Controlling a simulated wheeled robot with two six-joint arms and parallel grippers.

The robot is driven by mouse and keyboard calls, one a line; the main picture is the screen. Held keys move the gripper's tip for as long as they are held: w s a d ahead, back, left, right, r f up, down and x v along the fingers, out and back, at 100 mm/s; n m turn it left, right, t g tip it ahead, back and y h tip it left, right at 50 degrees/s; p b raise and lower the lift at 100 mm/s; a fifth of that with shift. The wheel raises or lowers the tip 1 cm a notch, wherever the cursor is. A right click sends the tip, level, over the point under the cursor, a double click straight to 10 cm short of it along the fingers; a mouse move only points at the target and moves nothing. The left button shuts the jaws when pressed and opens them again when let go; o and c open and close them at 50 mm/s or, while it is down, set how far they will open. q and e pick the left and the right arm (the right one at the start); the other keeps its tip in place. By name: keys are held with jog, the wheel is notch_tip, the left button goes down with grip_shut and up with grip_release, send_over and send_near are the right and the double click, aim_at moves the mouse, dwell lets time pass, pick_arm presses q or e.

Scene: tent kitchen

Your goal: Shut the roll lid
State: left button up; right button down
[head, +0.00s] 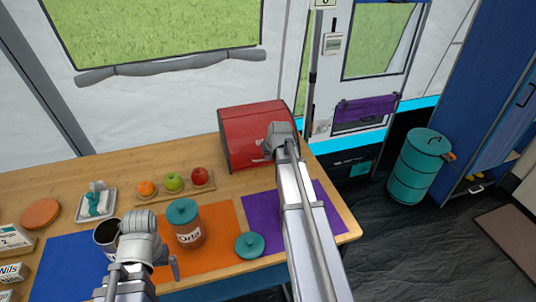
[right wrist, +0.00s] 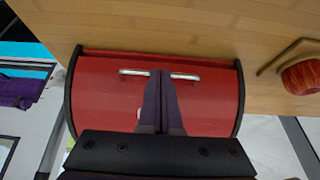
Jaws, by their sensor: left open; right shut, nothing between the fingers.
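The red bread box (head: 240,125) stands at the back right of the wooden table. Its red roll lid (right wrist: 105,95) covers the front in the right wrist view, and I see no clear gap beneath it. A silver handle (right wrist: 185,76) runs across the lid near its table-side edge. My right gripper (right wrist: 160,74) is shut and empty, its dark fingertips overlapping the middle of the handle; whether they touch it I cannot tell. In the head view my right arm hides part of the box front. My left gripper (head: 142,232) is open, low at the left, near the dark mug.
An orange jar with a teal lid (head: 187,225), a loose teal lid (head: 249,245) and a dark mug (head: 106,235) stand in front. A fruit tray (head: 205,187) lies left of the box; its red apple (right wrist: 302,77) shows at the wrist view's right. A purple mat (head: 262,222) lies beneath my right arm.

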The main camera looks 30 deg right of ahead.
pick_arm(q)
notch_tip(320, 180, down, 2)
jog(key=shift+f+b, duration=0.1)
jog(key=shift+b, duration=0.35)
pick_arm(e)
jog(key=shift+s+a+f, duration=0.1)
jog(key=shift+s+f, duration=0.1)
jog(key=shift+f, duration=0.3)
jog(key=shift+s+f, duration=0.15)
jog(key=shift+f, duration=0.35)
jog(key=shift+r, duration=0.1)
pick_arm(q)
jog(key=shift+r, duration=0.25)
pick_arm(e)
jog(key=shift+r, duration=0.1)
